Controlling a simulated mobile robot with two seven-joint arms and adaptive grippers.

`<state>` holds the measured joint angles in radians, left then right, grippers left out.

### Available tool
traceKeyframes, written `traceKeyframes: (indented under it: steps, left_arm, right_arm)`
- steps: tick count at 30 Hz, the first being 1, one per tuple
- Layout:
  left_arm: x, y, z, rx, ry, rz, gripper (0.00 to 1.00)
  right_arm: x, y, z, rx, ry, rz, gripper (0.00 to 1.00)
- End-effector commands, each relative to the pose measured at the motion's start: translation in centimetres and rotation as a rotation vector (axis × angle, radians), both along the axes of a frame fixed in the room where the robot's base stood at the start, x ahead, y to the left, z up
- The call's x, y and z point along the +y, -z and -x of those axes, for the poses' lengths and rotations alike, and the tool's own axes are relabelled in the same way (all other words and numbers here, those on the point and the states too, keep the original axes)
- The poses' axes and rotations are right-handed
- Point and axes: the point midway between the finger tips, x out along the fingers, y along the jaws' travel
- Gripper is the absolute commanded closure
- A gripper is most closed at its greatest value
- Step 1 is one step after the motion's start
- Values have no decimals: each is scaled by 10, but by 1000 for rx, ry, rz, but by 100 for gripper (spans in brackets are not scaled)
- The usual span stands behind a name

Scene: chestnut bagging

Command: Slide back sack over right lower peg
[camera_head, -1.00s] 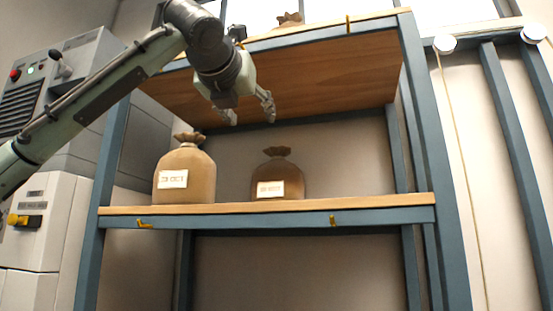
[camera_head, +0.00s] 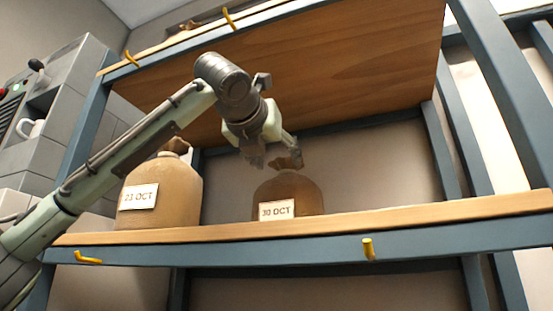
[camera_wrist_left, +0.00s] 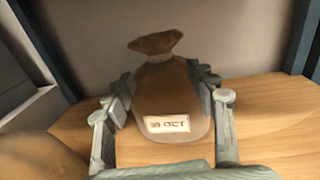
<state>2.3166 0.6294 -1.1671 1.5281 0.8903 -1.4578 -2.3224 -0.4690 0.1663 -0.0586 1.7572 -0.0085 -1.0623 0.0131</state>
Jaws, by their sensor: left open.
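The back sack (camera_head: 290,190), brown with a gathered top and a "30 OCT" label, stands upright on the lower shelf, set back from the edge. My left gripper (camera_head: 276,160) is open just above and in front of it, overlapping its top in the head view. In the left wrist view the back sack (camera_wrist_left: 170,100) stands between the two spread fingers; I cannot tell if they touch it. The right lower peg (camera_head: 368,249) is a yellow hook on the blue front rail, right of the sack. My right gripper is not in view.
A front sack (camera_head: 170,195) labelled "23 OCT" stands left on the lower shelf (camera_head: 420,213). A left lower peg (camera_head: 88,257) and two upper pegs (camera_head: 229,18) are on the rails. The wooden upper shelf (camera_head: 330,75) hangs over my arm. The shelf's right part is clear.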

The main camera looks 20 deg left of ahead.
Motion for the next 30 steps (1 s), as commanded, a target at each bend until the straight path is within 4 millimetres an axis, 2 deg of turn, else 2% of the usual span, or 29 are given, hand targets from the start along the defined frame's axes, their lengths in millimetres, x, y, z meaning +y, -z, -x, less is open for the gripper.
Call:
traceKeyframes:
  steps: [5, 9, 18, 29, 30]
  left_arm:
    - [1, 0, -15, 3, -2, 0, 43]
    - [2, 0, -37, 5, -2, -1, 43]
    - [5, 0, -73, 3, -2, 1, 43]
    - [5, 1, -78, 1, -1, 0, 43]
    - [5, 1, -78, 1, -1, 0, 46]
  right_arm:
    - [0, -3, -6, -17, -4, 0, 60]
    - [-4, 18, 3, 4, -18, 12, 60]
    - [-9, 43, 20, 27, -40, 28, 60]
    - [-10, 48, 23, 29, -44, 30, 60]
    - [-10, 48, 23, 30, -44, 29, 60]
